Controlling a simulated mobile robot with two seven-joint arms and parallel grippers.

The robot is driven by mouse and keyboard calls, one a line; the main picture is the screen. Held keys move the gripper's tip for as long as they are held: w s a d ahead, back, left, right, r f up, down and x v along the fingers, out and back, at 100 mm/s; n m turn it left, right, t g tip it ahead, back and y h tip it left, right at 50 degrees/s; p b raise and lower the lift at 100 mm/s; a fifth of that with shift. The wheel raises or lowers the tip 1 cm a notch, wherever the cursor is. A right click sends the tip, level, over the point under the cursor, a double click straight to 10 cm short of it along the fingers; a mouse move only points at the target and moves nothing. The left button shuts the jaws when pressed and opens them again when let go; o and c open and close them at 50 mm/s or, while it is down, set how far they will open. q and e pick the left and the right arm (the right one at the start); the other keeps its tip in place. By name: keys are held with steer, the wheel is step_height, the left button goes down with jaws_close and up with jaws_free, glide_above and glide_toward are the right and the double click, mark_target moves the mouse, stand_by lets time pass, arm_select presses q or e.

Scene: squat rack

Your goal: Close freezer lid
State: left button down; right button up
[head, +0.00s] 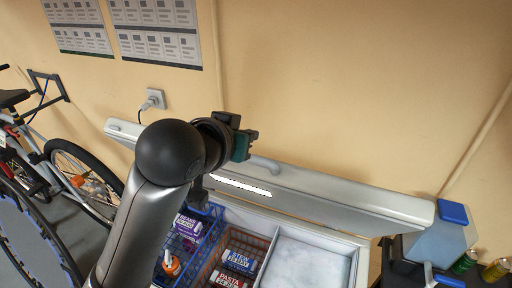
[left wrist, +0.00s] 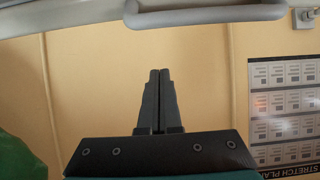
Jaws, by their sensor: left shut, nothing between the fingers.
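The freezer is a white chest, open at the top, with its rim (head: 358,262) at the bottom of the head view. Its lid (head: 330,200) is raised and leans up near the wall, with a pale handle (head: 264,164) on its upper edge. In the left wrist view the lid edge (left wrist: 60,18) and handle (left wrist: 205,14) cross the top. My left gripper (head: 252,138) is at the lid's upper edge, close to the handle; its fingers (left wrist: 160,72) are shut and empty, pointing toward the handle. I cannot tell whether it touches the lid. My right gripper is not in view.
Inside the freezer are a blue basket (head: 210,215) and a red-brown basket (head: 255,240) with labelled packs, and a frosty white compartment (head: 300,265). A bicycle (head: 85,180) stands left. A blue-lidded container (head: 440,240) and bottles (head: 495,270) stand right. A wall socket (head: 155,98) is behind.

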mark_target(255, 157)
arm_select(q)
steer(key=shift+w+d+f+p, duration=0.25)
steer(key=shift+w+f, duration=0.3)
steer(key=shift+f, duration=0.45)
steer(key=shift+w+d+f+p, duration=0.2)
steer(key=shift+w+f, duration=0.4)
steer(key=shift+f, duration=0.35)
steer(key=shift+w+d+f+p, duration=0.2)
steer(key=shift+w+f, duration=0.35)
steer(key=shift+f, duration=0.6)
